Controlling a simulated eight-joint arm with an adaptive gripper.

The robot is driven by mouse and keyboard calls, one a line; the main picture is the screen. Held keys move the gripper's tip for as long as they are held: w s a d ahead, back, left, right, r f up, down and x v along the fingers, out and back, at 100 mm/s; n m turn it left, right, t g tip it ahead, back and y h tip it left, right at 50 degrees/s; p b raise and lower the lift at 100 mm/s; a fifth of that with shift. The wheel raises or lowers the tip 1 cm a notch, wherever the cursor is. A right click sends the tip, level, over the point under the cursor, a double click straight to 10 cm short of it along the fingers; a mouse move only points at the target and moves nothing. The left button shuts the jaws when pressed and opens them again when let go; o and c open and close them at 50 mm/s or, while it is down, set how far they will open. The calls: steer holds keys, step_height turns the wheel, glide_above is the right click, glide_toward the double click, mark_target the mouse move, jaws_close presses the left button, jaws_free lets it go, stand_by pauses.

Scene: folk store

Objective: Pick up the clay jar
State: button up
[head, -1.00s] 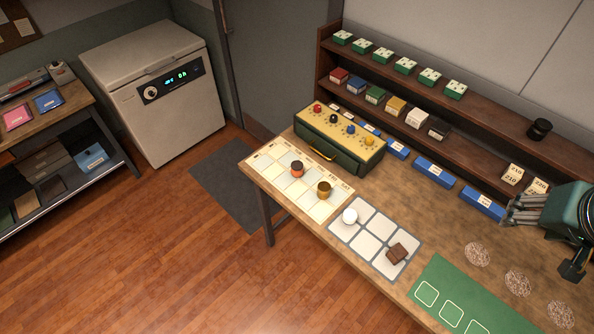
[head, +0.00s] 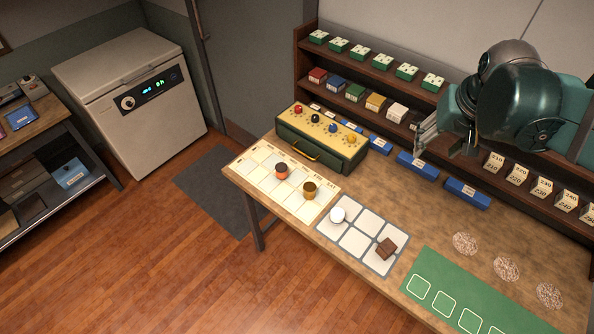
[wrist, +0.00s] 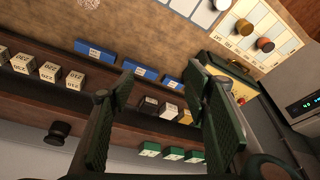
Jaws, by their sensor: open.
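A small orange-red jar with a dark top (head: 281,171), which looks like the clay jar, stands upright on the cream grid mat (head: 240,169). It also shows at the upper right of the wrist view (wrist: 265,45). A mustard-brown jar (head: 310,190) stands beside it on the same mat, to its right; I cannot be certain which one is meant by clay. My gripper (head: 426,137) is open and empty, raised in front of the shelves, well right of both jars. In the wrist view its two fingers (wrist: 163,112) are spread apart with nothing held between them.
A green box with a yellow knobbed top (head: 322,143) stands behind the jars. Blue boxes (head: 416,165) line the shelf's foot. The table's front-right holds a green mat (head: 470,290).

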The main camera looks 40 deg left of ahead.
steer(key=w+a+f+n+g, duration=0.15)
steer(key=a+f, duration=0.25)
steer(key=a, duration=0.7)
steer(key=n+g+h+b, duration=0.2)
steer(key=n, duration=0.2)
glide_above(281, 167)
steer(key=f, duration=2.3)
steer(key=shift+w+d, duration=0.15)
steer(key=shift+w, duration=0.05)
steer(key=shift+s+a+f+n, duration=0.25)
steer(key=shift+s+a+f, duration=0.05)
steer(key=shift+f, duration=0.05)
steer(key=shift+f, duration=1.3)
steer(key=shift+f, duration=0.1)
steer(key=shift+w+d+f+p, duration=0.15)
steer(key=shift+f+p, duration=0.4)
steer(key=shift+f, duration=1.95)
